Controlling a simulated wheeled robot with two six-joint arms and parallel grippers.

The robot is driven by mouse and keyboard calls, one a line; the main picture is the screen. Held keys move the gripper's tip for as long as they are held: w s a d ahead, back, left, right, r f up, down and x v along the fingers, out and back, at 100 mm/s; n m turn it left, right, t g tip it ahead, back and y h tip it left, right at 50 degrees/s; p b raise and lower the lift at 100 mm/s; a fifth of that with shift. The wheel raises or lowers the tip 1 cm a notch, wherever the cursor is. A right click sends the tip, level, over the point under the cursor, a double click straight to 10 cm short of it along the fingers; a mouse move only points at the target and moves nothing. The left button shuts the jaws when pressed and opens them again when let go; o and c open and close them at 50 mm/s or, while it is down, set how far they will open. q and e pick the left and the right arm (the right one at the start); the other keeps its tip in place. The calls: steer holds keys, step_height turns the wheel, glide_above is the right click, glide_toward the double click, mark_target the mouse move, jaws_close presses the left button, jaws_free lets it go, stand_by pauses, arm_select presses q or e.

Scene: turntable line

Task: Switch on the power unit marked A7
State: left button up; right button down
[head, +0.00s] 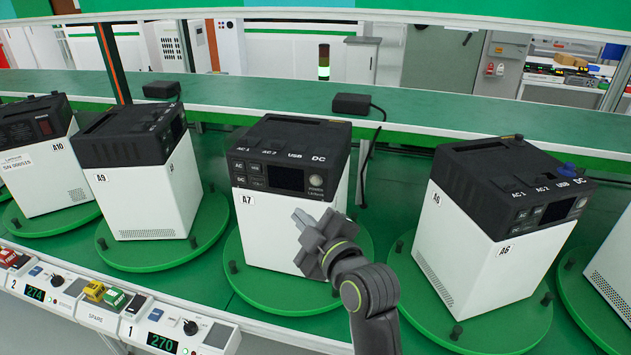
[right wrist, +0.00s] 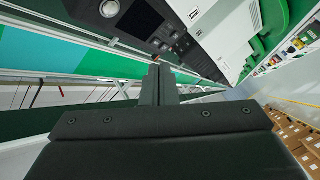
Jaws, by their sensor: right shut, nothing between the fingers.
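The power unit marked A7 (head: 290,225) is a white box with a black top, standing on a green turntable in the middle of the head view. Its front panel has AC and DC buttons, a dark display (head: 284,178) and a round light POWER button (head: 316,181) at the right. The display is dark. My right gripper (head: 306,222) is shut and empty, in front of the unit's white face, below and slightly left of the POWER button. I cannot tell whether it touches. In the right wrist view the shut fingers (right wrist: 158,85) show, with a round button (right wrist: 109,9) at the top. My left gripper is not in view.
Unit A6 (head: 480,250) stands to the right and A9 (head: 150,190) to the left, each on a green turntable. A10 (head: 35,165) is further left. Control boxes with green readouts (head: 162,343) line the front left edge. A green shelf (head: 240,105) runs behind.

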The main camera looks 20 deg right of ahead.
steer(key=shift+w, duration=0.15)
glide_toward(306, 180)
steer(key=shift+a+x, duration=0.25)
steer(key=shift+x, duration=0.8)
steer(key=shift+a+x, duration=0.25)
steer(key=shift+x, duration=0.85)
steer(key=shift+p, duration=0.3)
steer(key=shift+w+d, duration=0.25)
steer(key=shift+w+d, duration=0.2)
steer(key=shift+w, duration=0.05)
stand_by(0.9)
steer(key=shift+s+a, duration=0.1)
steer(key=shift+s+a+p, duration=0.3)
steer(key=shift+s+a, duration=0.05)
steer(key=shift+s, duration=0.2)
